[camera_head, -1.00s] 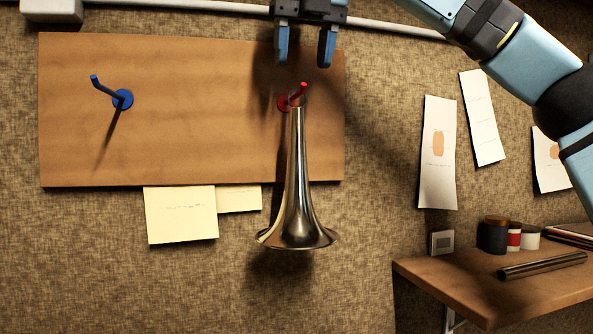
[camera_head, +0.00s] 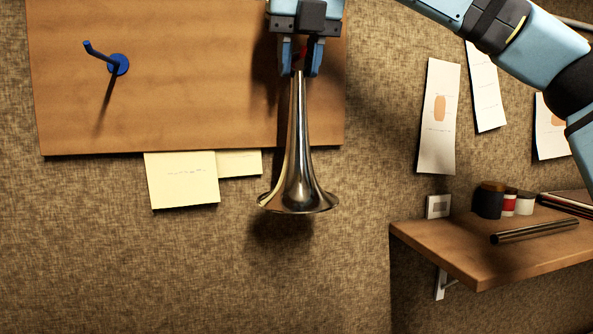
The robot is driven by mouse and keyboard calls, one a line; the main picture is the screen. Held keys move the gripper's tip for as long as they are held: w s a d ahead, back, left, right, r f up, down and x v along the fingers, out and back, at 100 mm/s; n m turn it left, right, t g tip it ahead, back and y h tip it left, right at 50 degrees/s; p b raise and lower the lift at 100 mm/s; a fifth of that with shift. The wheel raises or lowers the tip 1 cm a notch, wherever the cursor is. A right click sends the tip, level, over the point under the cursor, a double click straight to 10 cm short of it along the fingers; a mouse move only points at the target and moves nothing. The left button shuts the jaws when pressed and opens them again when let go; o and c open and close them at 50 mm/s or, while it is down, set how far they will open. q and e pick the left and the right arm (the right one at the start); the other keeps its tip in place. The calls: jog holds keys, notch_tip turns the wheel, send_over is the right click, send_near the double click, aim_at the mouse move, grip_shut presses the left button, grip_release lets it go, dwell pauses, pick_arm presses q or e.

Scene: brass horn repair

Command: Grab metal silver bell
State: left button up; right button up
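The silver metal bell (camera_head: 299,170) hangs upright in front of the wooden board, narrow tube end up and flared rim down. My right gripper (camera_head: 301,72) comes from above, with its two blue fingers on either side of the top of the bell's tube. The fingers are close together there, but I cannot tell whether they touch the tube. The red hook (camera_head: 303,53) shows only in part between the fingers; the gripper hides the rest. My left gripper is not in view.
The wooden board (camera_head: 190,100) carries an empty blue hook (camera_head: 118,65) at left. Yellow notes (camera_head: 182,180) hang below it. A wooden shelf (camera_head: 470,262) at right holds a metal tube (camera_head: 535,231) and small jars (camera_head: 490,200). The wall below the bell is clear.

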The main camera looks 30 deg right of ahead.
grip_shut()
jog(key=shift+w+d+r, duration=0.1)
